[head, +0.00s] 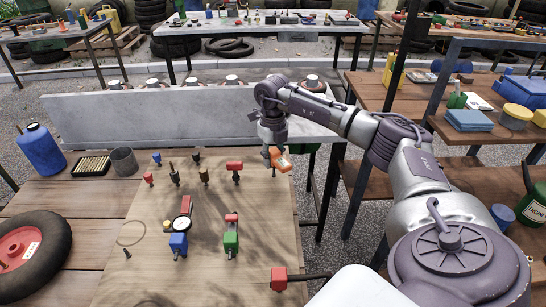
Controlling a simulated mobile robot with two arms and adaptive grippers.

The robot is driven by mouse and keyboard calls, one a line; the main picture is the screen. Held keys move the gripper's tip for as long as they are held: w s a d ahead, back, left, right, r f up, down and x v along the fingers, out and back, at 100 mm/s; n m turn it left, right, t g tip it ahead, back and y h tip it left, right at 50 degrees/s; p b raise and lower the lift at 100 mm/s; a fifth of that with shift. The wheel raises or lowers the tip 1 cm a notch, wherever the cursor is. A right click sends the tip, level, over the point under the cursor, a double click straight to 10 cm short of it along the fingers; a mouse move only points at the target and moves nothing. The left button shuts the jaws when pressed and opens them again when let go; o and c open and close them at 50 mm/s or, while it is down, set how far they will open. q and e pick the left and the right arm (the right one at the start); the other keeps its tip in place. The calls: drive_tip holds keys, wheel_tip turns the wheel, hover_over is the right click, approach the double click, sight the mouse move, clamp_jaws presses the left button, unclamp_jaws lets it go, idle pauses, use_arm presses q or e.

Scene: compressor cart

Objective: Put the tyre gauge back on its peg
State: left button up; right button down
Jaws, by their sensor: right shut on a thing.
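My right gripper (273,140) points down near the far right corner of the wooden board. It is shut on an orange thing with a small pale patch (281,161), which looks like the tyre gauge and hangs tilted at the fingertips. I cannot tell whether it touches the board. A blue and red tool with a round white dial (181,225) lies on the board. Which peg belongs to the gauge I cannot tell. My left gripper is not in view.
The wooden board (205,270) also holds a green and red tool (231,238) and several small fittings. A pale upright panel (150,118) stands behind it.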

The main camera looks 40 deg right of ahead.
drive_tip(key=shift+f+b, duration=0.5)
drive_tip(key=shift+f, duration=0.65)
drive_tip(key=c, duration=0.8)
unclamp_jaws()
drive_tip(key=shift+r, duration=0.1)
wheel_tip(320, 180, up, 12)
idle(0.5)
